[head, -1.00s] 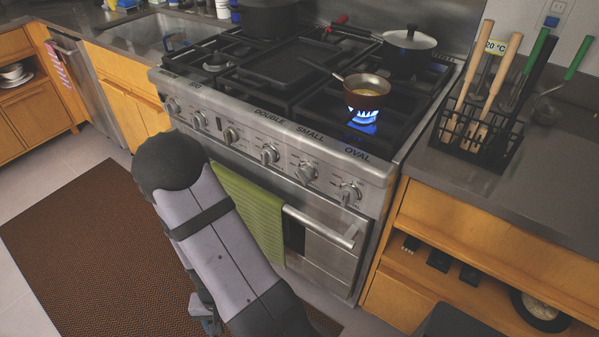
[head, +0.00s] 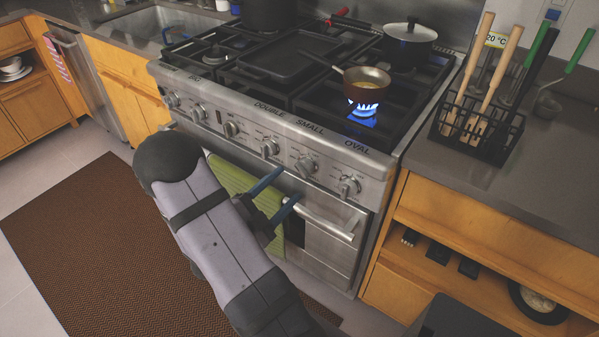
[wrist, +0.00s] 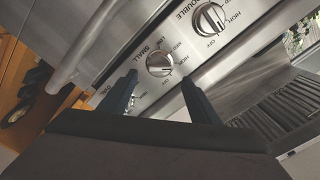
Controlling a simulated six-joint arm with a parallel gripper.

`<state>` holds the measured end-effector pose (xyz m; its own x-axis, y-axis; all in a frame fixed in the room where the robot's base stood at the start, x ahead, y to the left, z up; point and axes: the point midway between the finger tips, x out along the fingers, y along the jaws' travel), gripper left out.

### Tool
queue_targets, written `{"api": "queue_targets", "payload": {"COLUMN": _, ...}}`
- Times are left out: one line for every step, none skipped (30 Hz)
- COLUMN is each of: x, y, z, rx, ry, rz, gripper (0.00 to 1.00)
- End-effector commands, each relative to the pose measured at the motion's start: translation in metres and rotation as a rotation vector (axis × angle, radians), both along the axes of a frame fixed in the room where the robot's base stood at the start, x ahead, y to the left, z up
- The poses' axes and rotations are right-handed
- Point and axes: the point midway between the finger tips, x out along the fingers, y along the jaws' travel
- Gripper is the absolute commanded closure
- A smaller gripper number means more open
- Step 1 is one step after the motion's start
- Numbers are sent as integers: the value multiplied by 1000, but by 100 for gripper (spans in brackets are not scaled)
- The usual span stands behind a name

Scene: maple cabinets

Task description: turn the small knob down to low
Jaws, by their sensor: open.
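The small knob (head: 305,167) is a round metal knob on the stove's front panel, second from the right. In the wrist view the small knob (wrist: 159,63) has the word SMALL beside it and a bar across its face; I cannot read its exact setting. My gripper (head: 288,184) is open, its two blue fingers pointing at the panel, just below and left of the knob. In the wrist view my gripper (wrist: 159,79) has a finger to either side of the knob's lower edge; contact is not visible. A blue flame (head: 363,107) burns under a small copper pan (head: 367,84).
The double knob (head: 268,148) and oval knob (head: 348,187) flank the small knob. The oven handle (head: 322,222) sticks out below the panel, with a green towel (head: 232,178) hanging to the left. A lidded pot (head: 408,40) stands behind the pan.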

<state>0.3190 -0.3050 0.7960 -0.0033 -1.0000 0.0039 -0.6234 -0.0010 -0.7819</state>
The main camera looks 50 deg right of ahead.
Motion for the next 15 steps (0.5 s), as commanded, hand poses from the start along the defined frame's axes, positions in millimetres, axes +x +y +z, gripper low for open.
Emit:
{"api": "queue_targets", "payload": {"x": 0, "y": 0, "z": 1, "rx": -2, "ry": -22, "rz": 1, "gripper": 43}}
{"api": "queue_targets", "payload": {"x": 0, "y": 0, "z": 0, "rx": -1, "ry": -31, "rz": 1, "gripper": 43}}
{"api": "queue_targets", "payload": {"x": 0, "y": 0, "z": 0, "rx": 0, "ry": -40, "rz": 2, "gripper": 43}}
{"api": "queue_targets", "payload": {"x": 0, "y": 0, "z": 0, "rx": 0, "ry": -45, "rz": 2, "gripper": 43}}
{"api": "queue_targets", "payload": {"x": 0, "y": 0, "z": 0, "rx": 1, "ry": -47, "rz": 2, "gripper": 43}}
{"api": "queue_targets", "payload": {"x": 0, "y": 0, "z": 0, "rx": 1, "ry": -47, "rz": 2, "gripper": 43}}
{"api": "queue_targets", "payload": {"x": 0, "y": -1, "z": 0, "rx": 1, "ry": -47, "rz": 2, "gripper": 43}}
{"api": "queue_targets", "payload": {"x": 0, "y": -2, "z": 0, "rx": 2, "ry": -47, "rz": 1, "gripper": 43}}
{"api": "queue_targets", "payload": {"x": 0, "y": -4, "z": 0, "rx": 2, "ry": -46, "rz": 1, "gripper": 43}}
{"api": "queue_targets", "payload": {"x": 0, "y": -5, "z": 0, "rx": 2, "ry": -46, "rz": 1, "gripper": 43}}
{"api": "queue_targets", "payload": {"x": 0, "y": -7, "z": 0, "rx": 3, "ry": -46, "rz": 0, "gripper": 43}}
{"api": "queue_targets", "payload": {"x": 0, "y": -10, "z": 0, "rx": 3, "ry": -46, "rz": -1, "gripper": 43}}
{"api": "queue_targets", "payload": {"x": 0, "y": -13, "z": 0, "rx": 3, "ry": -45, "rz": -1, "gripper": 43}}
{"api": "queue_targets", "payload": {"x": 0, "y": -17, "z": 0, "rx": 3, "ry": -45, "rz": -1, "gripper": 43}}
{"api": "queue_targets", "payload": {"x": -1, "y": -21, "z": 0, "rx": 3, "ry": -44, "rz": -2, "gripper": 43}}
